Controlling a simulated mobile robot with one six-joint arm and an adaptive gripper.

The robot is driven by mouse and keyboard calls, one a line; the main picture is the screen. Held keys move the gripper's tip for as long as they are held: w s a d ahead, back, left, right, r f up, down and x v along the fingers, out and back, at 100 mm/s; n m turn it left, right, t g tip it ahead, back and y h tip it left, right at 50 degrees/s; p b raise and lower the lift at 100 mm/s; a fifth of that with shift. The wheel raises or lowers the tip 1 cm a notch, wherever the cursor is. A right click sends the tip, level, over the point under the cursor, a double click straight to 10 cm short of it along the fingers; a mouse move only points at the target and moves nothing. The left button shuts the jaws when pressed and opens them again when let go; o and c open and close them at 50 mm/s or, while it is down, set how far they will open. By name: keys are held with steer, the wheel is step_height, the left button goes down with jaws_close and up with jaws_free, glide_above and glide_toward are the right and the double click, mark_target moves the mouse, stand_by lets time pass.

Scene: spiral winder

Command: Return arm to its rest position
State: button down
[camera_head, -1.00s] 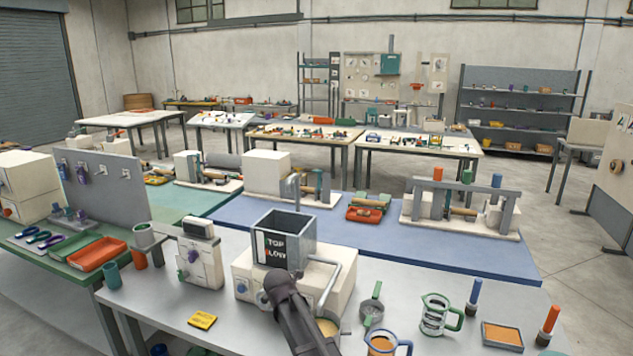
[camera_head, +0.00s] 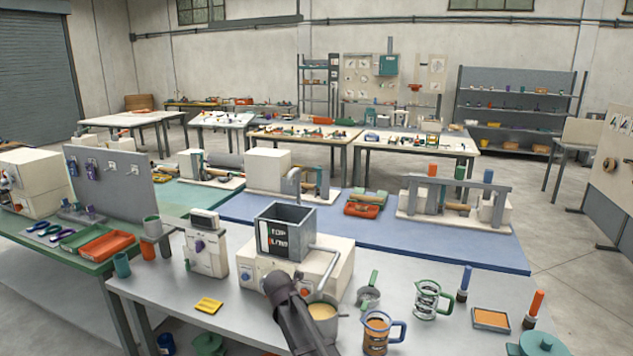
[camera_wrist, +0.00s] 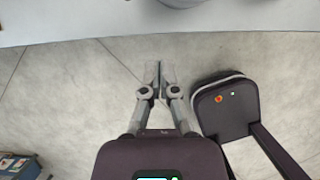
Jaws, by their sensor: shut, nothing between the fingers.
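My gripper (camera_wrist: 157,78) is in the upper middle of the wrist view. Its two fingers are together with nothing between them, above the bare concrete floor (camera_wrist: 70,90). A pale bench edge (camera_wrist: 60,28) lies across the top of that view, apart from the fingertips. In the head view my dark arm (camera_head: 296,318) rises from the bottom edge in front of the winder machine (camera_head: 325,268); my gripper cannot be made out there.
A green pot (camera_head: 540,343) sits low at right. Floor around my gripper looks clear.

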steer(key=s+d+m+g, duration=0.2)
steer(key=s+d+m, duration=0.8)
steer(key=m, duration=0.6)
steer(key=s+d+f+m+g+y, duration=0.1)
steer(key=s+d+m+g, duration=0.1)
steer(key=s+d+m, duration=0.9)
steer(key=d+m, duration=0.3)
steer(key=m, duration=0.2)
steer(key=shift+s+d+f+y, duration=0.15)
steer(key=shift+d+y, duration=0.15)
